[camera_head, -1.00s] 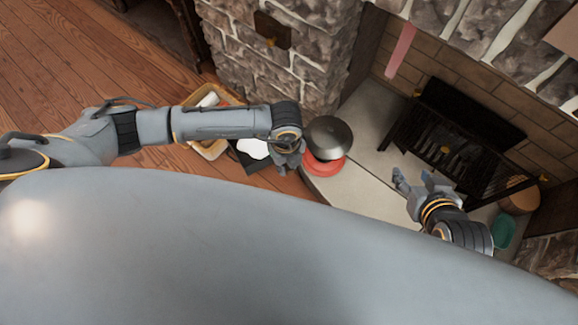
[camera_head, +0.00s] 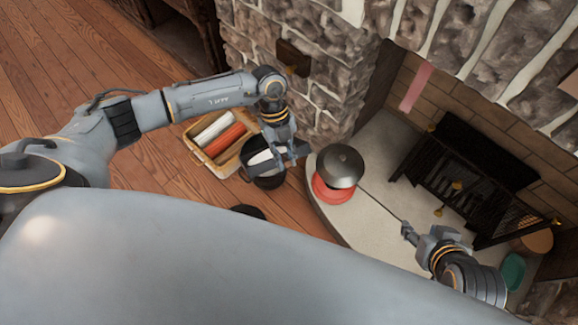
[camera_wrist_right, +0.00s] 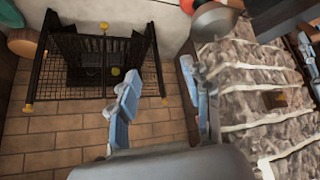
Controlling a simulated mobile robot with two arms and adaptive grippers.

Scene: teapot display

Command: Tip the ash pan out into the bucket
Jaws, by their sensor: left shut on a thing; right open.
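My left gripper (camera_head: 287,152) is shut on the dark ash pan (camera_head: 264,167), which is held at the mouth of a round black bucket (camera_head: 268,184) on the wooden floor. The pan appears tilted. A pale patch (camera_head: 261,157) shows at the pan and bucket; I cannot tell whether it is ash in the pan or in the bucket. Pan and bucket overlap, so whether they touch is unclear. My right gripper (camera_head: 409,232) is open and empty over the hearth. Its spread fingers (camera_wrist_right: 160,82) also show in the right wrist view.
A basket (camera_head: 199,150) with white and orange rolls stands left of the bucket. A dark kettle-like pot (camera_head: 340,165) sits on a red round base (camera_head: 326,192) at the hearth edge. The black fire grate (camera_head: 455,165) stands at right. A dark object (camera_head: 248,211) lies on the floor.

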